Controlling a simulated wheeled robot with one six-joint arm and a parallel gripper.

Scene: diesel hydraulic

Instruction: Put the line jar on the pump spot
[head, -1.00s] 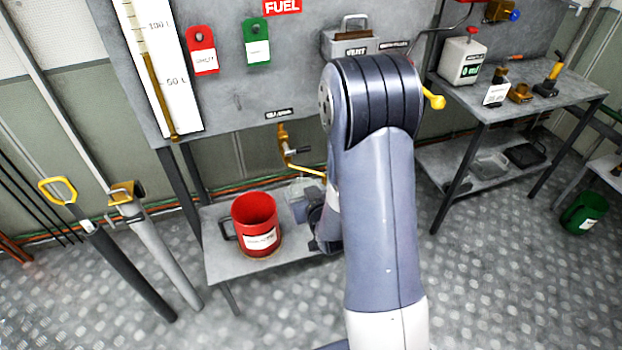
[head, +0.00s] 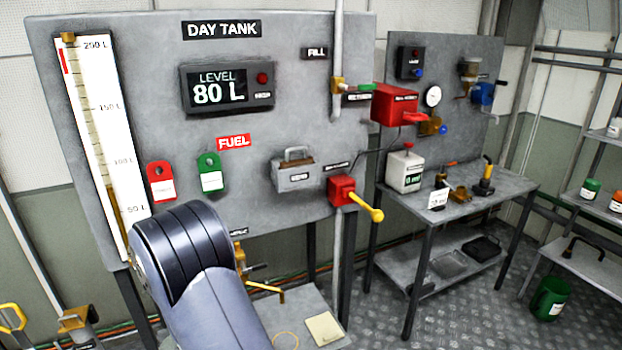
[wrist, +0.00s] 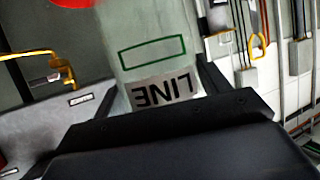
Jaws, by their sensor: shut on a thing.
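The line jar (wrist: 155,55) is a pale translucent vessel with a green outlined box and a "LINE" label that reads upside down in the wrist view. My gripper (wrist: 160,82) is shut on it, with one black finger on each side. Part of the jar runs out of the top of the wrist view. In the head view my arm's upper link fills the lower left, and the gripper and jar are hidden or out of frame. I cannot make out which place is the pump spot.
The day tank panel (head: 110,40) stands ahead, with a yellow-handled red valve (head: 342,190) sticking out. A low shelf (head: 300,305) is below it. A grey bench (head: 500,190) at right holds a white box (head: 405,172) and small fittings. A green can (head: 550,298) is on the floor.

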